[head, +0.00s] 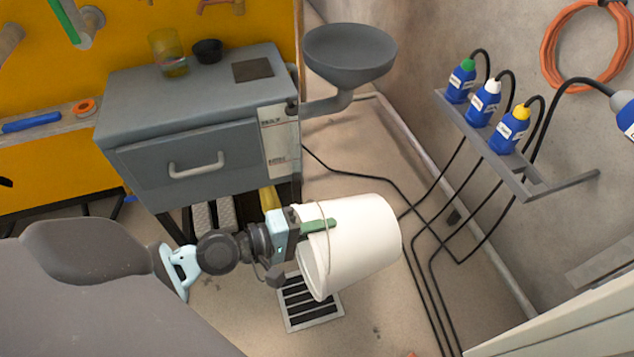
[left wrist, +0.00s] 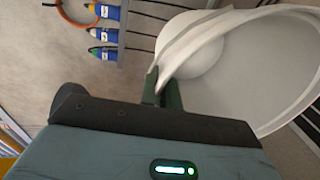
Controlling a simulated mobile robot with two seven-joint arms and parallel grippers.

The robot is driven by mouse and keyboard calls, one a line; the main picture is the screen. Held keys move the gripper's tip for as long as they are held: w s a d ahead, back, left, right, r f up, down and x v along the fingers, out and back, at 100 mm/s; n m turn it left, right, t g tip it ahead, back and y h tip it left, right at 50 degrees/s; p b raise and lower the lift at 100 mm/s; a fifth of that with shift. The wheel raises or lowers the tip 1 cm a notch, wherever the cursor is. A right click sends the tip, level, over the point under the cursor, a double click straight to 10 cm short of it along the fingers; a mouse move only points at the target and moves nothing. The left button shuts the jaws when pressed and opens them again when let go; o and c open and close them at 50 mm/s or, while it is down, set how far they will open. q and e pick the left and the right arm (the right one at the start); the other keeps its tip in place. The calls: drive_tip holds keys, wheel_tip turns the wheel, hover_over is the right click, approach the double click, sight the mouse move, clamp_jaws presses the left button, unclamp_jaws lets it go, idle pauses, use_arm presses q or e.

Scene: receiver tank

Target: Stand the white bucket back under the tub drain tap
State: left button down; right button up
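The white bucket (head: 362,240) is tilted well over, its open mouth towards the left of the head view. My left gripper (head: 318,226) is shut on its rim, with a green finger against the wall. In the left wrist view the fingers (left wrist: 163,92) pinch the rim of the bucket (left wrist: 245,75), and its inside shows. The bucket appears held above the floor. A grey cabinet-like tub (head: 190,95) stands behind it. A yellow part (head: 268,198) shows below its right corner; I cannot tell if this is the drain tap. My right gripper is not in view.
A floor grate (head: 311,304) lies partly behind the bucket. A grey basin (head: 348,55) projects right of the tub. Black cables (head: 415,262) cross the floor at right, below a rack (head: 492,140) with blue bottles. A pedal (head: 213,217) sits under the tub.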

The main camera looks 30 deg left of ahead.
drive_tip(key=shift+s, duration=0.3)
